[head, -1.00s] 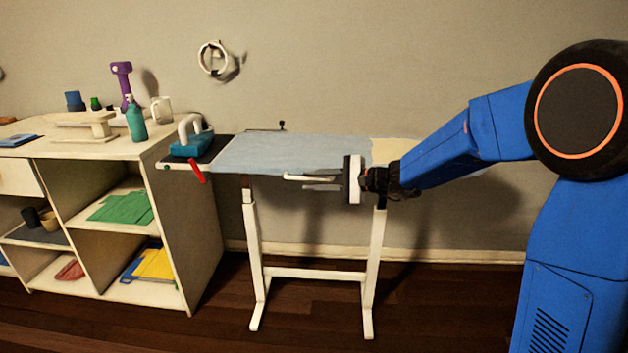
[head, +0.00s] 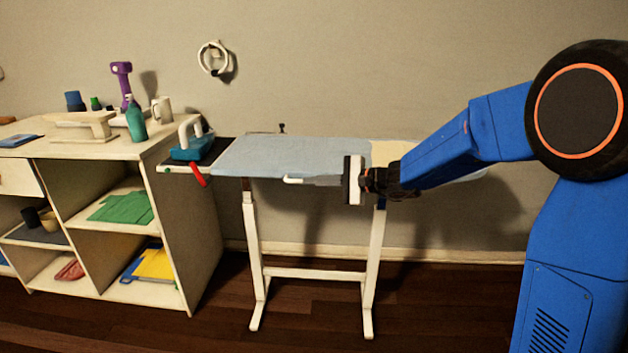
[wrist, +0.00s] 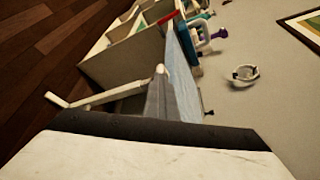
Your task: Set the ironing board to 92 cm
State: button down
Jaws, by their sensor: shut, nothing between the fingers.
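The ironing board (head: 290,155) has a light blue top with a cream right part and stands on white legs (head: 371,265). A red lever (head: 198,175) hangs at its left end. A white bar-like handle (head: 292,180) sticks out below the front edge. My gripper (head: 318,180) is shut at the front edge, its fingertips beside this handle; I cannot tell whether they touch it. In the wrist view the blue board top (wrist: 184,75) is seen edge-on beyond the grey fingers (wrist: 158,97). No height scale is readable.
A teal iron (head: 192,147) rests on the dark left end of the board. A shelf unit (head: 195,235) stands close on the left, with a green bottle (head: 136,120) and a purple device (head: 122,80) on top. The floor (head: 420,310) right of the legs is clear.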

jog(key=c, duration=2.5)
grip_release()
jog(key=shift+c, duration=0.2)
jog(key=o, duration=0.5)
jog(key=shift+c, duration=0.2)
jog(key=s+v, duration=0.2)
jog(key=v, duration=1.8)
jog(key=shift+a+f, duration=0.25)
jog(key=shift+f, duration=0.15)
